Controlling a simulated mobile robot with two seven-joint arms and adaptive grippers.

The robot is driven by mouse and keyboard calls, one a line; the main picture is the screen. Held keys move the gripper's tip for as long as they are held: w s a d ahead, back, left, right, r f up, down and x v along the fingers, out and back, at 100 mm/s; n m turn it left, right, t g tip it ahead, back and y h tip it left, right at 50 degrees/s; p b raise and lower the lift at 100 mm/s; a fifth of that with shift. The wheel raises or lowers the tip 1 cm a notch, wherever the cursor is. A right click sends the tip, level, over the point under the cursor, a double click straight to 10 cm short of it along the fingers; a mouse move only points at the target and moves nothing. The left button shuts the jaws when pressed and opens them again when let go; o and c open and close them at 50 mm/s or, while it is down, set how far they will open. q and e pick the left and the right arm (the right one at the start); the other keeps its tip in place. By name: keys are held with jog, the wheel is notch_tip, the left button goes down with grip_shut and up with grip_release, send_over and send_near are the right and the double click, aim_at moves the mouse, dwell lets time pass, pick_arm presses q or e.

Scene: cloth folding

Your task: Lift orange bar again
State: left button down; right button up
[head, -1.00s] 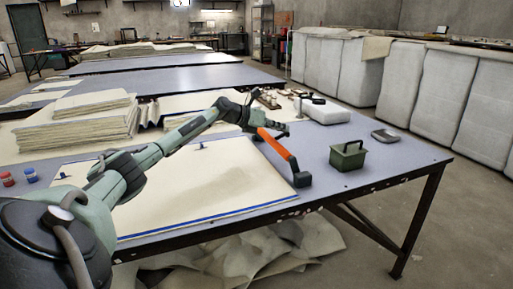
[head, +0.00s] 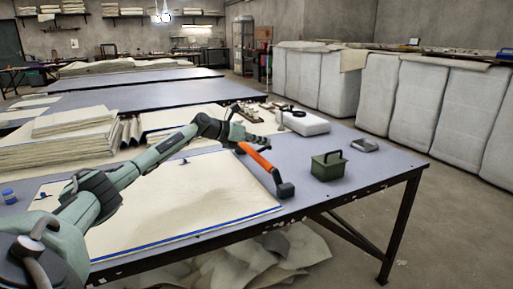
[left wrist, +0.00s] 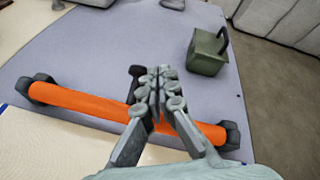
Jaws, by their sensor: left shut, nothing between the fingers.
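The orange bar (head: 258,160) has dark end blocks and lies on the blue-grey table along the right edge of the cream cloth. In the left wrist view, the orange bar (left wrist: 78,101) runs across the picture behind my fingers. My left gripper (head: 268,141) is near the bar's far end in the head view. In the left wrist view, my left gripper (left wrist: 159,84) is shut and empty, its fingers hiding part of the bar's middle and right half. I cannot tell whether the fingers touch the bar. My right gripper is not in view.
A green box with a handle (head: 327,165) stands to the right of the bar. A grey flat object (head: 364,145) and a white block (head: 303,123) lie farther back. Stacked cloths (head: 60,140) stand at the left. The table top (head: 375,170) near the right corner is clear.

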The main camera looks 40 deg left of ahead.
pick_arm(q)
jog(key=s+r, duration=0.1)
jog(key=r, duration=0.1)
jog(key=s+r, duration=0.1)
jog(key=r, duration=0.1)
jog(key=shift+s, duration=0.4)
notch_tip(320, 180, up, 6)
jog(key=shift+d, duration=0.1)
